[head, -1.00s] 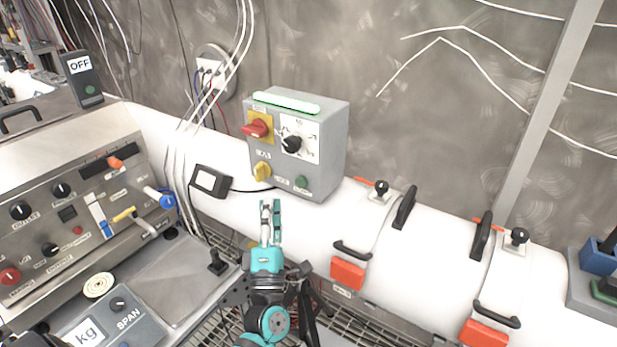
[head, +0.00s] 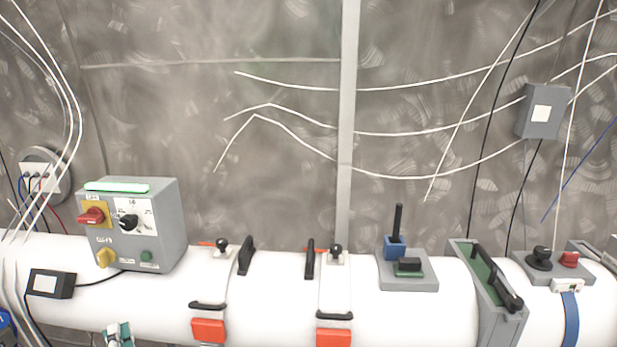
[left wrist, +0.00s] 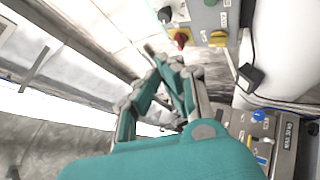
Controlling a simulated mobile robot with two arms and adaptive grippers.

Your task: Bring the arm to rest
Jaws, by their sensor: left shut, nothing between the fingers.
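My left gripper (head: 119,334) shows only as teal fingertips at the bottom edge of the head view, in front of the white pipe and below the grey control box (head: 134,226). In the left wrist view my left gripper (left wrist: 160,62) is shut with nothing held. It is apart from the control box, whose red and yellow knobs (left wrist: 181,38) show at the top of that view. The rest of the left arm is out of the head view. My right gripper shows in neither view.
The white pipe (head: 270,290) runs across the front, with orange latches (head: 208,331) and black handles (head: 245,256). A small black display (head: 51,283) sits at left. A blue-and-green fixture (head: 407,267) and a framed slot (head: 489,280) stand at right. A switch panel (left wrist: 270,140) shows in the wrist view.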

